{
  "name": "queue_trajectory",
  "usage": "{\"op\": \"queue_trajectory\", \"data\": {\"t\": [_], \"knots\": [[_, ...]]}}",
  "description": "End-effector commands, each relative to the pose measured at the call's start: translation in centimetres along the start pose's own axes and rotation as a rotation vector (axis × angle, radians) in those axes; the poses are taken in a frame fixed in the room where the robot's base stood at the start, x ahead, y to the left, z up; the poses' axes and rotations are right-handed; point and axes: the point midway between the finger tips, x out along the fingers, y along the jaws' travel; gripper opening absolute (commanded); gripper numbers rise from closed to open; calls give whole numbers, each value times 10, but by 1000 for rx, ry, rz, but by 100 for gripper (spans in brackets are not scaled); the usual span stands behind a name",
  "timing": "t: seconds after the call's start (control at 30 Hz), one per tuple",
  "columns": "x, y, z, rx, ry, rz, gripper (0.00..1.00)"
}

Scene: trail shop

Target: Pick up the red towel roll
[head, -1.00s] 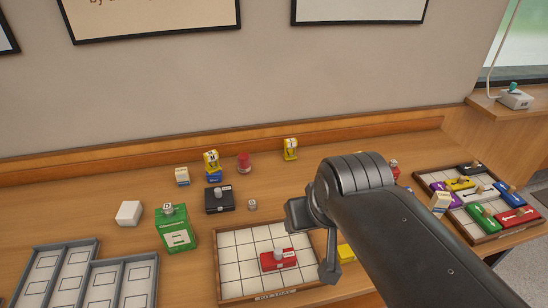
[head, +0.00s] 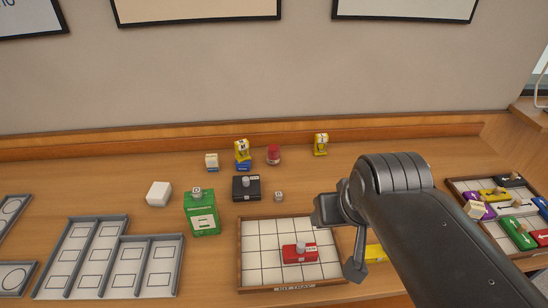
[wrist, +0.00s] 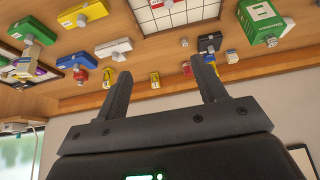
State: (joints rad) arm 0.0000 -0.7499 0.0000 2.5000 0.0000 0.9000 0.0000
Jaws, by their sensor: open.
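The red towel roll (head: 273,155) looks like a small red cylinder with a pale band low down. It stands upright at the back of the table near the wall ledge, between two yellow items. In the wrist view, which looks upside down, a small red thing that appears to be the roll (wrist: 187,68) shows between the fingers, some way beyond them. My gripper (head: 338,240) is open and empty over the right side of the grid tray, nearer than the roll and to its right. Its two fingers (wrist: 160,88) stand well apart in the wrist view.
A yellow item on a blue one (head: 242,152) stands close left of the roll; another yellow item (head: 320,145) stands to its right. A black box (head: 246,190), a green box (head: 202,215) and a grid tray (head: 252,284) with a red box (head: 299,254) lie nearer.

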Motion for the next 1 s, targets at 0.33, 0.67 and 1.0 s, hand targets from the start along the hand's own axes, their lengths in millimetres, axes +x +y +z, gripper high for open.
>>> {"op": "queue_trajectory", "data": {"t": [0.33, 0.67, 1.0], "knots": [[0, 0, -4, 2, -1, 0, 69], [17, -2, -90, 41, -26, 4, 69], [73, -11, -197, 91, -51, 18, 69]]}}
